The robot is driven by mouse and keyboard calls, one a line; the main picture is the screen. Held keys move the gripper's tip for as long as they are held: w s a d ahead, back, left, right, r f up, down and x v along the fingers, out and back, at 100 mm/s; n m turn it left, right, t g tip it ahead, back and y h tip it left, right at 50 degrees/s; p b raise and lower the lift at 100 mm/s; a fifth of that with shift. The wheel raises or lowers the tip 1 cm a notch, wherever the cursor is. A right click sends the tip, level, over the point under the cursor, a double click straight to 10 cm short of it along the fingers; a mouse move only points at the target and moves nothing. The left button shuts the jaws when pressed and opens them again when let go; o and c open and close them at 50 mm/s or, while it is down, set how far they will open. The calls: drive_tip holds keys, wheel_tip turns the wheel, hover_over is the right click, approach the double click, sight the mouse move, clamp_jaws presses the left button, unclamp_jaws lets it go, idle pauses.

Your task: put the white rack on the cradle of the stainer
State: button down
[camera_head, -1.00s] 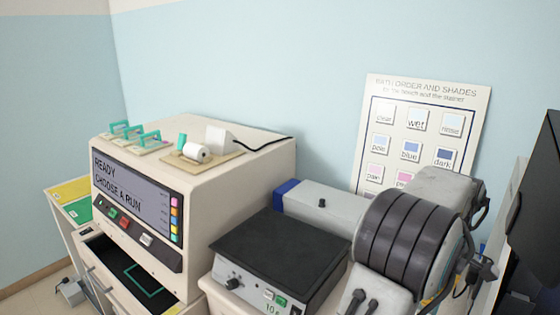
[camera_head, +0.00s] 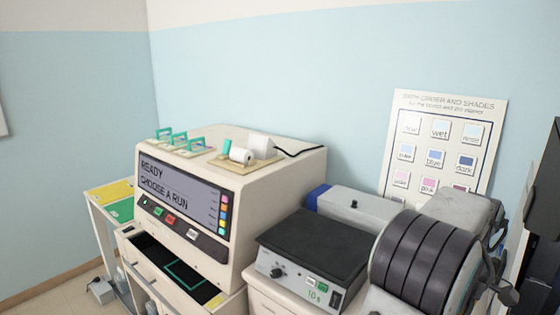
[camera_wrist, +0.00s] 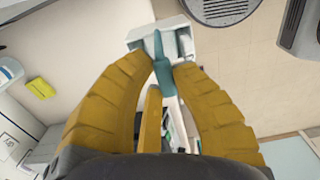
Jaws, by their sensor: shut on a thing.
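In the wrist view the tips of my gripper (camera_wrist: 162,72) are closed around the teal handle of a white rack (camera_wrist: 137,38). Part of the rack is hidden behind the fingers. The head view shows neither the held rack nor my gripper. In the head view the stainer (camera_head: 280,185) is a cream box whose screen reads "READY CHOOSE A RUN". Below the screen an open dark bay holds a teal rectangular outline (camera_head: 187,276), which looks like the cradle.
A shade chart (camera_head: 440,145) leans on the wall.

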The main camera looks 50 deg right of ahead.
drive_tip(key=shift+w+f, duration=0.25)
drive_tip(key=shift+w, duration=0.25)
drive_tip(key=w+a+f, duration=0.6)
drive_tip(key=w+a, duration=0.7)
drive_tip(key=w, duration=0.2)
drive_tip(key=w+a+f, duration=0.7)
drive_tip(key=w+a, duration=0.6)
drive_tip(key=w, duration=0.2)
drive_tip(key=w+a+f, duration=0.7)
drive_tip(key=w+a, duration=0.7)
drive_tip(key=w, duration=0.1)
drive_tip(key=shift+w+m, duration=0.3)
drive_tip(key=shift+m, duration=0.1)
